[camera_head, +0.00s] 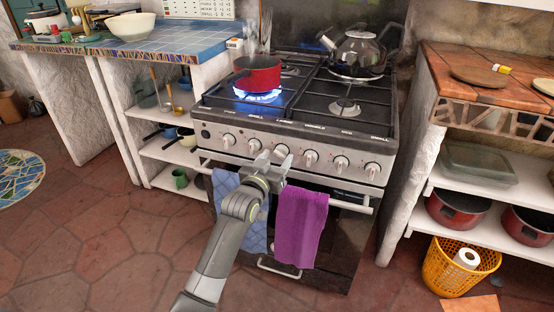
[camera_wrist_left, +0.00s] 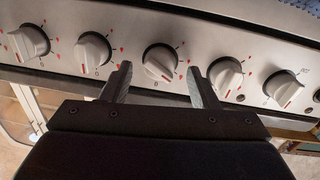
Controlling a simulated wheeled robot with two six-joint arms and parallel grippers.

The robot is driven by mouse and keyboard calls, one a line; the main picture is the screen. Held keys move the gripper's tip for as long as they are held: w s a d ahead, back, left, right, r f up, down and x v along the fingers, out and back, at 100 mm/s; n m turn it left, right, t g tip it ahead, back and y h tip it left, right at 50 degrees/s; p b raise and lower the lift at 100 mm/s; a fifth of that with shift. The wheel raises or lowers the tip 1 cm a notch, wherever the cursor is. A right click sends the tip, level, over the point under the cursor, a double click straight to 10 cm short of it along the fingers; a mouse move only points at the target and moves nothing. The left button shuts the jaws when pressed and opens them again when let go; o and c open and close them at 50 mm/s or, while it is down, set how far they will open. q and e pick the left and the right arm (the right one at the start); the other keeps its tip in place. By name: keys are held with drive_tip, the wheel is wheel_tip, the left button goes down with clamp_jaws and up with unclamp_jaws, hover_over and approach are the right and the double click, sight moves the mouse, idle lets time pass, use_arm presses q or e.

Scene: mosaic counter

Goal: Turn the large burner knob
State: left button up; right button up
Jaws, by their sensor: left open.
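A row of several silver burner knobs (camera_head: 311,157) runs along the stove's front panel. My left gripper (camera_head: 276,157) is open in front of the panel, near the middle of the row. In the left wrist view one knob (camera_wrist_left: 160,62) appears in the gap between the open fingertips (camera_wrist_left: 159,70), with no visible contact. Other knobs lie to its left (camera_wrist_left: 92,50) and right (camera_wrist_left: 226,76). My right gripper is not in view.
A red pot (camera_head: 257,72) stands over a lit blue flame (camera_head: 258,95). A kettle (camera_head: 357,52) stands at the back right. Below the knobs, a blue cloth (camera_head: 227,183) and a purple towel (camera_head: 301,228) hang on the oven handle (camera_head: 353,205). Shelves flank the stove.

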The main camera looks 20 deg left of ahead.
use_arm(q)
drive_tip(key=shift+w, duration=0.55)
drive_tip(key=c, duration=1)
